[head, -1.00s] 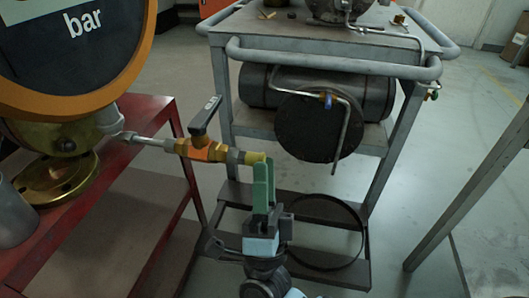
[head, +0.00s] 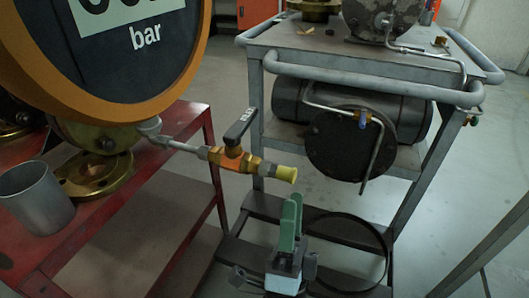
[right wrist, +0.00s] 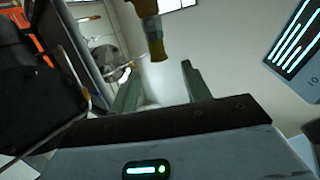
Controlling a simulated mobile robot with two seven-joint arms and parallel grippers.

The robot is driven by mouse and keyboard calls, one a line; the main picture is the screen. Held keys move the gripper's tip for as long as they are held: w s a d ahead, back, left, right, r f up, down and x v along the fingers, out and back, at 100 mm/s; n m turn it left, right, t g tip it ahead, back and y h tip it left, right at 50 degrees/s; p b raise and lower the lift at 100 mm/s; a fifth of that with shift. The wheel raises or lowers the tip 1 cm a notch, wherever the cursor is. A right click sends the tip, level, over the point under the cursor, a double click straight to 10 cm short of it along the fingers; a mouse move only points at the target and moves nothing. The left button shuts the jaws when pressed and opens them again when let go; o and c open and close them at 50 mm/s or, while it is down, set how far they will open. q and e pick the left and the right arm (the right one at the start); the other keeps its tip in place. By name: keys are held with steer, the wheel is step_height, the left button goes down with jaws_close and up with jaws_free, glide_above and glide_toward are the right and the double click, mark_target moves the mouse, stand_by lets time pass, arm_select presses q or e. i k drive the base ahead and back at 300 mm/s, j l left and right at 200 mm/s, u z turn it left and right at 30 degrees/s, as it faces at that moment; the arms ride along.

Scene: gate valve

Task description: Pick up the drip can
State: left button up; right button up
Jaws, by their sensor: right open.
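The drip can (head: 36,198) is a plain grey metal can standing upright on the red bench at the left of the head view, beside a brass flange. My right gripper (head: 291,215) has green fingers and is open and empty. In the head view it shows just below the yellow-capped valve outlet (head: 284,174), well to the right of the can. In the right wrist view the gripper (right wrist: 160,85) has its fingers apart, with the valve outlet (right wrist: 153,38) showing beyond them. The can is not seen there. My left gripper is not in view.
A large gauge (head: 130,50) overhangs the red bench (head: 115,215) above the can. A valve with a black lever (head: 241,126) sticks out right from the bench. A grey trolley (head: 345,65) with a cylinder tank (head: 345,145) stands behind. Open floor lies at the right.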

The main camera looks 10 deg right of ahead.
mark_target(30, 190)
steer(key=k+j, duration=0.25)
steer(key=k, duration=0.2)
steer(key=k+j, duration=0.25)
steer(key=k, duration=0.25)
